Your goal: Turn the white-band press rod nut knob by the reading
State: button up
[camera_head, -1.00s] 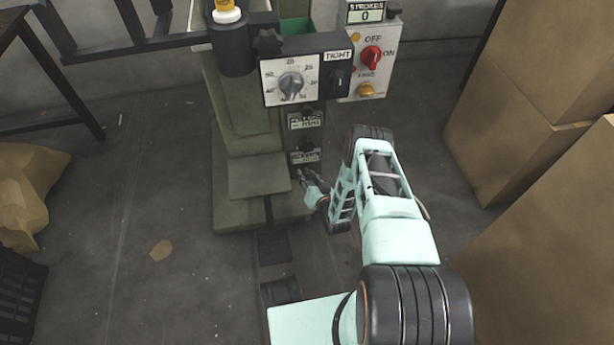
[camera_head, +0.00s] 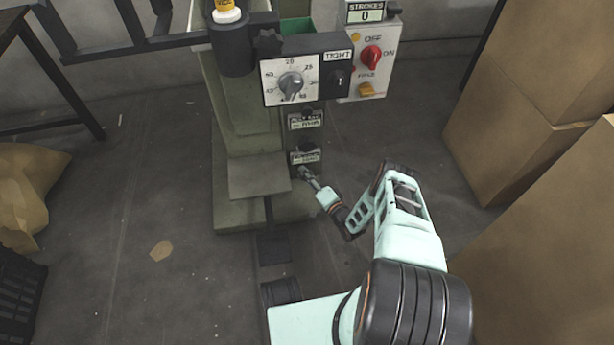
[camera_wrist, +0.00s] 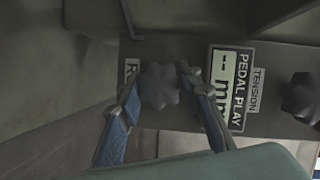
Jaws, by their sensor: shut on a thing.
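The rod nut knob appears to be the dark lobed knob (camera_wrist: 160,86) in the wrist view, beside a label starting with R (camera_wrist: 131,72) that is partly hidden. My gripper (camera_wrist: 160,90) is shut on this knob, one blue-backed finger on each side. The PEDAL PLAY display (camera_wrist: 222,80) to its right shows dashes and mm. In the head view my gripper (camera_head: 306,176) is at the low front of the green press (camera_head: 235,110), just below the lower display plate (camera_head: 304,157).
A second dark knob (camera_wrist: 302,97), by the TENSION label, is right of the display. Above are a dial box (camera_head: 290,82) marked TIGHT and a control box (camera_head: 370,50) with STROKES at 0. Cardboard boxes (camera_head: 530,90) stand right. Floor left of the press is mostly clear.

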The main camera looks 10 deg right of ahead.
jog(key=shift+w+m, duration=0.1)
jog(key=shift+m, duration=0.3)
jog(key=o, duration=1.2)
jog(key=shift+v, duration=3.8)
jog(key=shift+f, duration=0.1)
